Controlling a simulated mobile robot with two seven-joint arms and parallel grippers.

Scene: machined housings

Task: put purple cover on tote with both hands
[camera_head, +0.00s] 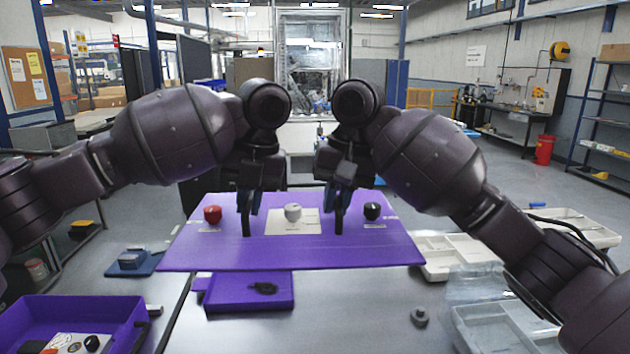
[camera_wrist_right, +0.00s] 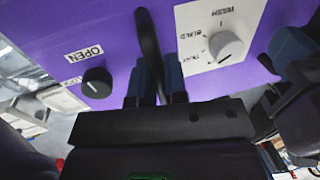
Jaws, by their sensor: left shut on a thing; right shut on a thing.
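The purple cover (camera_head: 290,257) is a wide flat panel with a red knob (camera_head: 212,214), a white knob on a pale label (camera_head: 293,212), a black knob (camera_head: 372,211) and two black bar handles. My left gripper (camera_head: 249,208) is shut on the left handle. My right gripper (camera_head: 340,205) is shut on the right handle, and its blue fingers (camera_wrist_right: 155,82) flank that handle in the right wrist view. A purple open tote (camera_head: 118,318) stands at the lower left with small items inside. Whether the cover rests on anything beneath is hidden.
A purple block (camera_head: 220,295) with a small dark piece on it shows below the cover's front edge. White trays (camera_head: 455,255) and a clear bin (camera_head: 490,325) stand at the right.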

